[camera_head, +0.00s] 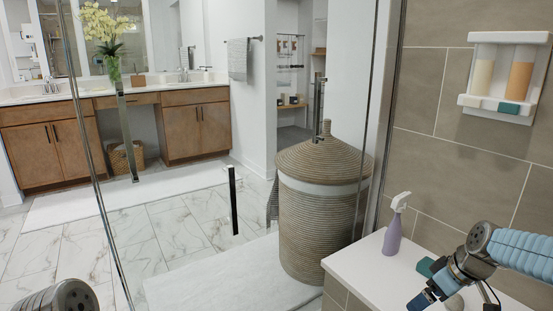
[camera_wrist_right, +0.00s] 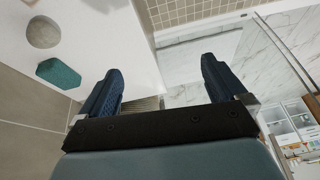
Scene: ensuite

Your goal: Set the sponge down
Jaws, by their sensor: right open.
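A teal sponge (camera_head: 427,266) lies on the white ledge (camera_head: 362,263), partly hidden behind my right arm. In the right wrist view the sponge (camera_wrist_right: 58,74) lies flat on the ledge to the left of my right gripper, apart from its fingers. My right gripper (camera_wrist_right: 160,82) is open, with nothing between its two dark blue fingers. In the head view this gripper (camera_head: 422,301) points down to the left at the ledge. A similar teal block (camera_head: 509,107) sits on the wall shelf (camera_head: 497,114). My left gripper is not in view.
A purple spray bottle (camera_head: 393,232) stands on the ledge to the left of the sponge. A round grey stone-like object (camera_wrist_right: 44,32) lies near the sponge. Two bottles stand on the wall shelf. A glass panel and a tall lidded basket (camera_head: 318,215) are beyond the ledge.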

